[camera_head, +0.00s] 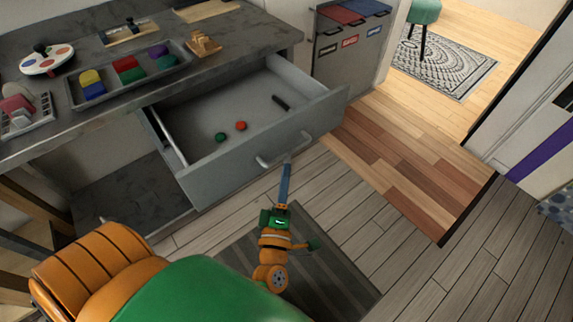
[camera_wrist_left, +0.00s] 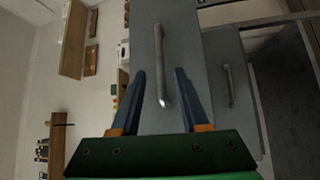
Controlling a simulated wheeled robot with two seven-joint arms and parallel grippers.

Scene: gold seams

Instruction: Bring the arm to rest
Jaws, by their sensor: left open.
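My left gripper (camera_head: 287,168) reaches toward the front of the open grey drawer (camera_head: 230,160). Its blue fingers are apart, and it is just below the drawer's metal handle (camera_head: 284,150) in the head view. In the left wrist view, the open fingers of the left gripper (camera_wrist_left: 159,76) stand on either side of the handle (camera_wrist_left: 161,65) in the picture. I cannot tell whether they touch it. My right gripper is not in view.
Inside the drawer lie a green piece (camera_head: 221,137), a red piece (camera_head: 241,126) and a dark bar (camera_head: 281,103). A tray (camera_head: 130,86) of coloured blocks stands on the counter (camera_head: 240,40). The wooden floor (camera_head: 410,165) at the right is clear.

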